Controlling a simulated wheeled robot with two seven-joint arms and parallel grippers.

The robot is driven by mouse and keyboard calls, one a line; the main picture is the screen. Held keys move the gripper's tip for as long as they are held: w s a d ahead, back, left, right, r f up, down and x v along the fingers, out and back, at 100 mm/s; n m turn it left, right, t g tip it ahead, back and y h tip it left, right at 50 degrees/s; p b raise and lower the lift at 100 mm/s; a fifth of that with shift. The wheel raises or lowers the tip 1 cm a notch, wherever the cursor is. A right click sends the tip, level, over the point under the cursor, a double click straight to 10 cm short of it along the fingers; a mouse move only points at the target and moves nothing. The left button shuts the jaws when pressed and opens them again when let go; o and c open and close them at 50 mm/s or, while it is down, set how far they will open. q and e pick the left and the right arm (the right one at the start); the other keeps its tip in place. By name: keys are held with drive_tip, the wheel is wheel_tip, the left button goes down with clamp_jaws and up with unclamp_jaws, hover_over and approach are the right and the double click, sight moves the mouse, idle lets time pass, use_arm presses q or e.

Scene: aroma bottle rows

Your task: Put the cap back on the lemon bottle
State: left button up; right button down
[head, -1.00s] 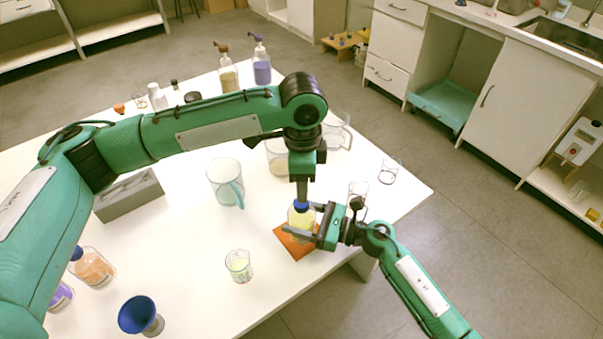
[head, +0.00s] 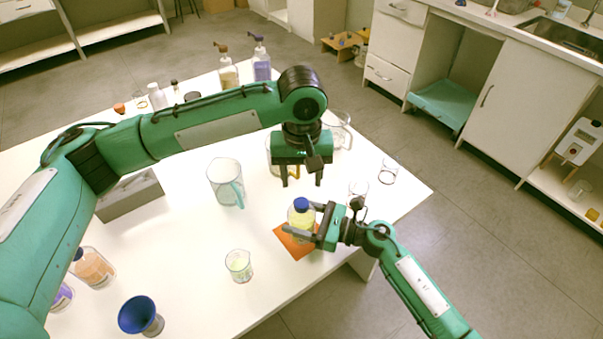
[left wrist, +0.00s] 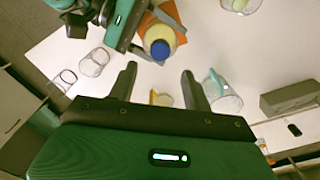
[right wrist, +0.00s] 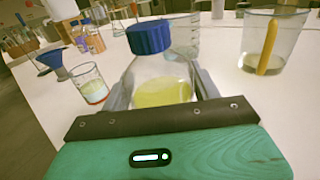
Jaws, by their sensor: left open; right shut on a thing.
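The lemon bottle (head: 301,222) stands on the orange mat (head: 290,246), with yellow liquid inside. The blue cap (head: 301,203) sits on its neck, and it also shows in the right wrist view (right wrist: 149,36) and the left wrist view (left wrist: 160,49). My right gripper (head: 305,222) is shut on the bottle body (right wrist: 163,88) from the right side. My left gripper (head: 301,180) is open and empty, above and behind the bottle, clear of the cap. In the left wrist view its two fingers (left wrist: 160,85) are wide apart.
A small beaker (head: 239,266) with pale liquid stands left of the mat. A measuring jug (head: 226,182) stands farther back. A blue funnel (head: 140,315) is at the front left. Glass beakers (head: 388,171) stand near the table's right edge.

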sight(301, 202)
use_arm(q)
drive_tip(key=shift+n, duration=1.2)
drive_tip(key=shift+f, duration=3.95)
drive_tip(key=c, duration=1)
drive_tip(key=shift+c, duration=0.2)
